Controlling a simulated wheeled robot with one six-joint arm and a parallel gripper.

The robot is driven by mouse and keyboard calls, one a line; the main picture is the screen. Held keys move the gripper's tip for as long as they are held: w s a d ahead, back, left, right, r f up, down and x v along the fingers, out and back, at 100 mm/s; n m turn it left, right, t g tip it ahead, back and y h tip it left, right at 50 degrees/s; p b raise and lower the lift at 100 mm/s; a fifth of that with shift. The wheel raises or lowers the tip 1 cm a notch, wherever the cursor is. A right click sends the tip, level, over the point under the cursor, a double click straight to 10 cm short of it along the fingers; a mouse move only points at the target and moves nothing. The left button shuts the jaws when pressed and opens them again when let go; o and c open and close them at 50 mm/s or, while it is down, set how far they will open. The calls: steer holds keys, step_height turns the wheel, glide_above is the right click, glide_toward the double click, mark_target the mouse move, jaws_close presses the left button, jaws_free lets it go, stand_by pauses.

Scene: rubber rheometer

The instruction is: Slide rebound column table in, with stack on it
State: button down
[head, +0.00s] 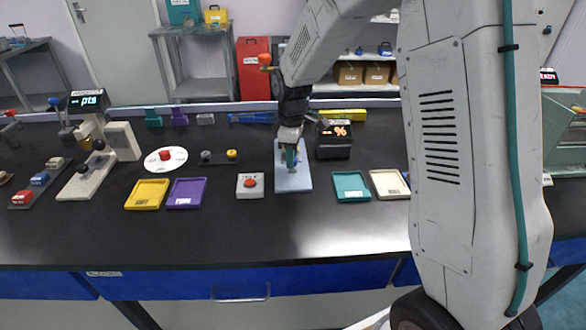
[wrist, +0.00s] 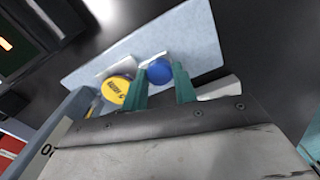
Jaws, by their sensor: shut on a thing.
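The rebound device has a pale blue base plate (head: 293,184), seen on the bench in the head view and across the wrist view (wrist: 192,38). My gripper (head: 290,160) is low over this plate, pointing down. In the wrist view its teal fingers are on either side of a round blue knob (wrist: 159,71), and it is shut on it. A yellow disc (wrist: 116,89) with dark print, seemingly the top of the stack, lies just left of the knob beside a pale grey part. The table beneath is mostly hidden, so how far it is in cannot be told.
A black box with an orange % display (head: 334,138) stands right of the plate. A grey block with a red button (head: 250,185) is at its left. Yellow (head: 147,207), purple (head: 187,205), teal (head: 351,198) and cream trays lie nearby. The bench front is clear.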

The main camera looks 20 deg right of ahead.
steer(key=shift+w+d+r, duration=0.15)
steer(key=shift+w, duration=0.35)
steer(key=c, duration=1.4)
jaws_free()
steer(key=shift+r, duration=0.45)
step_height(320, 180, up, 3)
steer(key=shift+s+f, duration=0.1)
steer(key=shift+s, duration=0.05)
steer(key=s, duration=1)
steer(key=s+r, duration=0.1)
steer(key=s, duration=0.4)
steer(key=shift+s+a, duration=0.25)
steer(key=shift+s, duration=0.1)
